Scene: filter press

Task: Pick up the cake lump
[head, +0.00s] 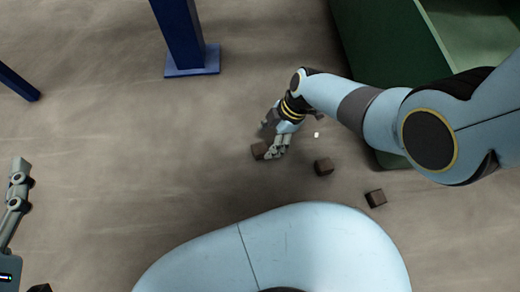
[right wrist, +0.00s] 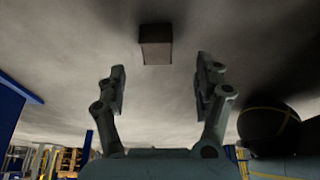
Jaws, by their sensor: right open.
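Three dark brown cake lumps lie on the floor in the head view: one beside my right gripper (head: 259,150), one to its right (head: 323,166), and one farther right (head: 375,198). My right gripper (head: 276,152) is open and points down at the leftmost lump, partly overlapping it. In the right wrist view, a lump (right wrist: 156,50) sits beyond the open, empty fingers (right wrist: 161,78), roughly centred between them. Contact is not visible. My left gripper (head: 18,188) shows only in part at the left edge; its jaw opening is unclear.
A blue post on a base plate (head: 192,60) stands at the upper left, with another blue piece (head: 18,82) at the left edge. A green bin (head: 385,45) stands at the upper right. A tiny white item (head: 317,135) is near my right arm. The floor left of centre is clear.

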